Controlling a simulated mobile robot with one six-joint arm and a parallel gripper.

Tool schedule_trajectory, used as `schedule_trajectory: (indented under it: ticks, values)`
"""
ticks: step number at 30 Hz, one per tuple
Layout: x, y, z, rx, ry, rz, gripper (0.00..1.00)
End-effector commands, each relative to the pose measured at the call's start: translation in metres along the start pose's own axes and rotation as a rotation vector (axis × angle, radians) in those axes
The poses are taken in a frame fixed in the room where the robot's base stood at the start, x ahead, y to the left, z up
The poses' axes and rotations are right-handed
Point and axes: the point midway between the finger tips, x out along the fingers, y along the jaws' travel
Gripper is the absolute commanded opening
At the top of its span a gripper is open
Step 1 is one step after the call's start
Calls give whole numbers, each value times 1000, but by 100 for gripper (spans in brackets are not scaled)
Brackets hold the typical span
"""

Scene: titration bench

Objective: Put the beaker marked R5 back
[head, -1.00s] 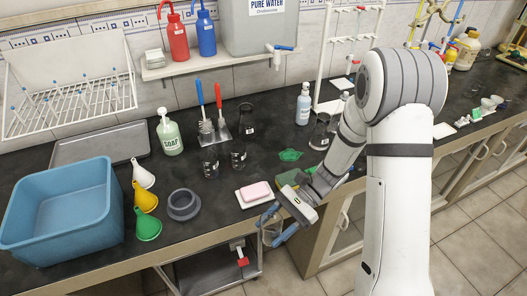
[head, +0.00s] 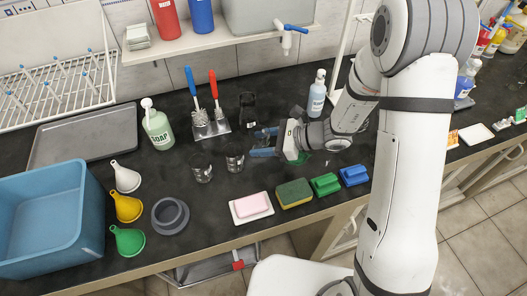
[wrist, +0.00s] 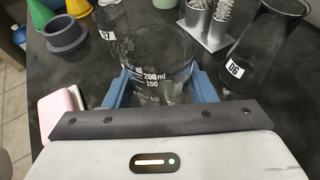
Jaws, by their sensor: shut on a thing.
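My gripper (head: 264,142) is over the black bench, right of two small beakers. Its blue fingers are shut around a clear glass beaker (wrist: 155,62), seen from above in the wrist view with white 200 and 150 ml marks. No R5 label can be read on it. In the head view the held beaker is hard to make out. The two small beakers, one at left (head: 201,168) and one at right (head: 234,158), stand on the bench. A labelled beaker (wrist: 112,22) shows behind the held one. Whether the held beaker touches the bench is unclear.
Brushes in a holder (head: 208,122) are behind. Pink soap on a dish (head: 252,206), a sponge (head: 294,193), funnels (head: 128,208) and a grey ring (head: 170,215) line the front.

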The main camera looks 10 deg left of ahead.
Motion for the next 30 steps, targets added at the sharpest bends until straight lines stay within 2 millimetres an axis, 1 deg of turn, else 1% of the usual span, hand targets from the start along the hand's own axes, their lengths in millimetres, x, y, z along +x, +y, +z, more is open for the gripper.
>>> schedule_trajectory:
  ticks: [1, 5, 9, 13, 15, 22, 26, 27, 30]
  values:
    - [2, 0, -5, 2, 0, 0, 22]
    - [5, 0, -13, 1, -1, 0, 22]
    - [12, 1, -31, 4, 0, 1, 22]
    - [18, 1, -44, 1, 0, 0, 22]
    - [19, 1, -47, 0, 0, 0, 22]
    - [19, 0, -48, -2, -1, -1, 22]
    - [21, 1, -51, -2, -1, -1, 22]
    - [20, 1, -50, -2, 0, -1, 53]
    - [20, 1, -50, -1, 0, -1, 61]
